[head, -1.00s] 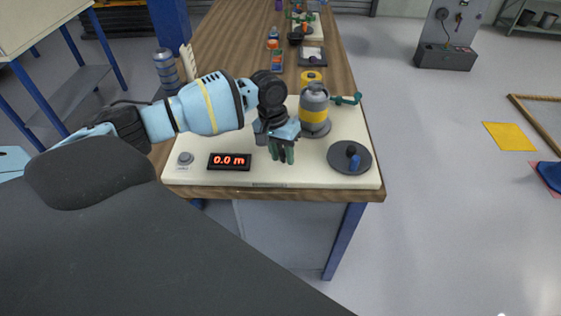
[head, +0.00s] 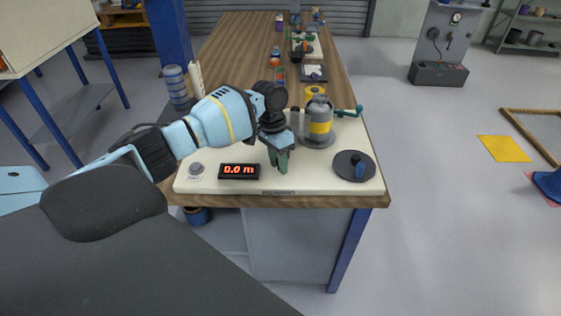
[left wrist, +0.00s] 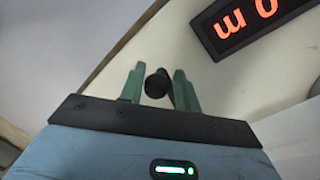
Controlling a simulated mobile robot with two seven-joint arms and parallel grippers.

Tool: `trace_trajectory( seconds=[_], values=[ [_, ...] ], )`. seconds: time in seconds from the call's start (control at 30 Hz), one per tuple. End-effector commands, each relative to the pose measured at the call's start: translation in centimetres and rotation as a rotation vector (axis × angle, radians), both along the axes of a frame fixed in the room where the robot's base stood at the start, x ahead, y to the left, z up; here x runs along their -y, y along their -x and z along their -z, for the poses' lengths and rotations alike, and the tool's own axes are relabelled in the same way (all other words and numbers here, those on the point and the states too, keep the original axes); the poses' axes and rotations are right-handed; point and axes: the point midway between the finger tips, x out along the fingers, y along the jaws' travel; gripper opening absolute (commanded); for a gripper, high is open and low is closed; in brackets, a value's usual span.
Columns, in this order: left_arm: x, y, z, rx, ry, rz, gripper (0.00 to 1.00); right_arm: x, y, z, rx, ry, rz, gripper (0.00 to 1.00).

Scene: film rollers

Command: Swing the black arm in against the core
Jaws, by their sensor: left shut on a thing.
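My left gripper (head: 279,160) points down over the cream board (head: 210,189), between the red display and the grey core with a yellow band (head: 320,125). It is shut on a black round-ended piece, the black arm as far as I can tell. In the left wrist view this black piece (left wrist: 157,84) sits between the two green fingers. The rest of the black arm is hidden by the gripper. The core stands upright on a round grey base, right of and behind the gripper; a gap shows between fingers and core. My right gripper is not in view.
The board's front strip is clear.

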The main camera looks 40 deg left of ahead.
Motion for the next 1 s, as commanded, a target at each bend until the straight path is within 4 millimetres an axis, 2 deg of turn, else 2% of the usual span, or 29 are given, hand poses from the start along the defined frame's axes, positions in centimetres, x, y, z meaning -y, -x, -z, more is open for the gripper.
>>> trace_trajectory(
  seconds=[0.03, 0.63, 0.67, 0.7, 0.77, 1.0],
  values=[
    [0.58, -0.19, -0.38, 0.009, 0.016, 0.025, 0.00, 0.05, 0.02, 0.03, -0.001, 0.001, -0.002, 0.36],
    [0.33, -0.18, -0.35, 0.013, 0.015, 0.061, 0.00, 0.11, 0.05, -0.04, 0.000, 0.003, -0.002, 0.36],
    [0.34, -0.17, -0.36, 0.013, 0.015, 0.061, 0.36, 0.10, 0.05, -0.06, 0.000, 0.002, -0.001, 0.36],
    [0.32, -0.17, -0.35, 0.012, 0.015, 0.061, 0.41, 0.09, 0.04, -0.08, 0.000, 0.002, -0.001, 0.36],
    [0.22, -0.14, -0.32, 0.011, 0.012, 0.058, 0.46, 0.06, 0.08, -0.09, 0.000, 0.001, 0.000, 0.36],
    [-0.07, -0.04, -0.24, 0.005, 0.007, 0.054, 0.46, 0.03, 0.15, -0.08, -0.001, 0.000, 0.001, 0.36]
  ],
)
